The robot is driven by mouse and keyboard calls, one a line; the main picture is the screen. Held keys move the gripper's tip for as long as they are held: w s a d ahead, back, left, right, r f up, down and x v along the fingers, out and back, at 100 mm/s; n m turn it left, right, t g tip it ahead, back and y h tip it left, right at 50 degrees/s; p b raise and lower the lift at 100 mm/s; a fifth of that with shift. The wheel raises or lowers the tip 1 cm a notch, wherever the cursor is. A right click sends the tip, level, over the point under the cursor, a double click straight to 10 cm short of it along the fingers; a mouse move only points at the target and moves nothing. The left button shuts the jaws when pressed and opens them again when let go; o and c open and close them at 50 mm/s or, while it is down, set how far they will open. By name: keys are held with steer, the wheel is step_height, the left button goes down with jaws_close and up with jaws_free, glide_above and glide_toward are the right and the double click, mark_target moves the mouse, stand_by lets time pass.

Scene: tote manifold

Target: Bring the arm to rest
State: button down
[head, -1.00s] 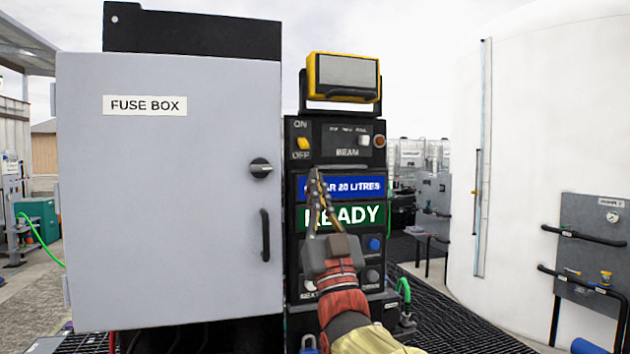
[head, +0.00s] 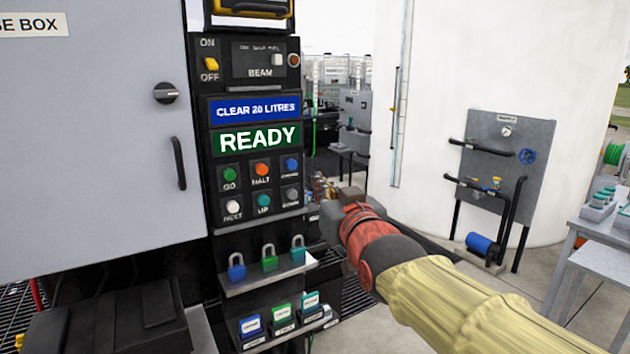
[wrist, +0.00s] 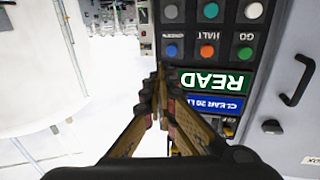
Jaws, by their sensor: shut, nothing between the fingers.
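My gripper (head: 322,188) is in front of the gap right of the black control panel (head: 222,165). In the head view its fingers point away and are partly hidden by the red wrist and my yellow-sleeved arm. In the wrist view the gripper (wrist: 162,78) shows its two fingers meeting at the tips, with nothing between them. That view is upside down, with the panel's green READY screen (wrist: 215,82) beside the fingers. No contact with the panel shows.
A grey fuse box (head: 95,140) with a shut door stands left. Padlocks (head: 269,257) sit on a shelf below the buttons. A white tank (head: 440,70) and grey pipe board (head: 508,150) stand right, with a table (head: 600,236) at the right edge.

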steer(key=s+d+f+m+g+h+p, duration=0.2)
steer(key=s+d+f+g+h, duration=0.3)
steer(key=s+d+f, duration=0.85)
steer(key=s+d+f+g, duration=0.2)
steer(key=s+f, duration=0.4)
steer(key=s, duration=0.3)
steer(key=s+d+f+m+g+p, duration=0.1)
steer(key=s+d+f+g, duration=0.1)
steer(key=s+f+g, duration=0.2)
steer(key=s+f, duration=0.3)
steer(key=s, duration=0.2)
steer(key=shift+d+f+g, duration=0.15)
steer(key=shift+d+g, duration=0.15)
steer(key=shift+g, duration=0.1)
